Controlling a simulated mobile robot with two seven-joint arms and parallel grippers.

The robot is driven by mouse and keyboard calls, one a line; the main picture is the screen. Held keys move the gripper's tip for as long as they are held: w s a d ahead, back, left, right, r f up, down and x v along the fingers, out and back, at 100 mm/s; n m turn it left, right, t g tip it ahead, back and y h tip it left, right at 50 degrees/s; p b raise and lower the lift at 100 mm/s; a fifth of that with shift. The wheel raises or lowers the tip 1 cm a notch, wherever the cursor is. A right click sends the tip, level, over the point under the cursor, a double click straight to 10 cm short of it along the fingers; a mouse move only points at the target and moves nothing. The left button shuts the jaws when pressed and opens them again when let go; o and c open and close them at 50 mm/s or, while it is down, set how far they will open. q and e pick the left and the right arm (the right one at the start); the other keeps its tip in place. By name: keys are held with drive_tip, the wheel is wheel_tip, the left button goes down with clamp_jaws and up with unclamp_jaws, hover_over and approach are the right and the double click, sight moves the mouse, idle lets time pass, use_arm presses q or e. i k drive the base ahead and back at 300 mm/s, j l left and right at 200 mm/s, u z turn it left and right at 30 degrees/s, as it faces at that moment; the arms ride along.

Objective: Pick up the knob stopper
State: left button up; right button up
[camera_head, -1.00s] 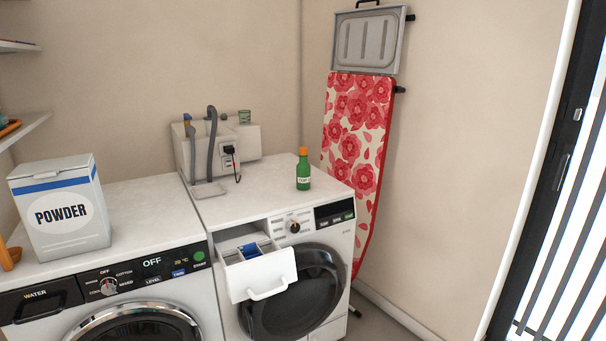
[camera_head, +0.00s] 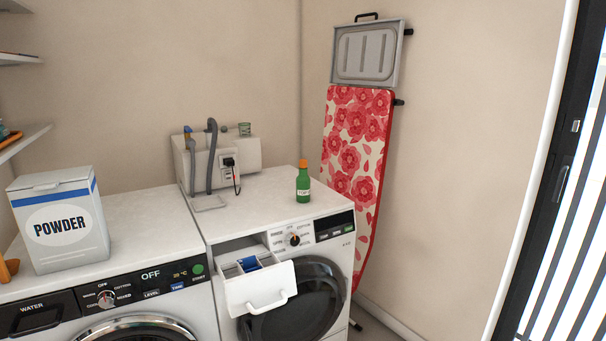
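I cannot tell for certain which thing is the knob stopper. A green bottle (camera_head: 303,187) with a pale label stands upright on the right washing machine, and an orange cap (camera_head: 303,163) sits on its top. A blue and yellow piece (camera_head: 187,133) shows at that unit's left end. Neither of my grippers is in view.
The right machine's detergent drawer (camera_head: 258,286) is pulled out at the front. A powder box (camera_head: 62,226) stands on the left machine. Grey hoses (camera_head: 211,150) rise by the wall unit. An ironing board (camera_head: 356,150) leans at the right. The right machine's top is mostly clear.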

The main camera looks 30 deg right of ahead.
sight(303, 162)
drive_tip(key=i+l, duration=0.15)
drive_tip(key=l, duration=0.25)
drive_tip(key=i+l, duration=0.15)
drive_tip(key=l, duration=0.25)
drive_tip(key=i+l, duration=0.2)
drive_tip(key=l, duration=0.15)
drive_tip(key=i+l, duration=0.15)
drive_tip(key=l, duration=0.25)
drive_tip(key=i+l, duration=0.15)
drive_tip(key=l, duration=0.25)
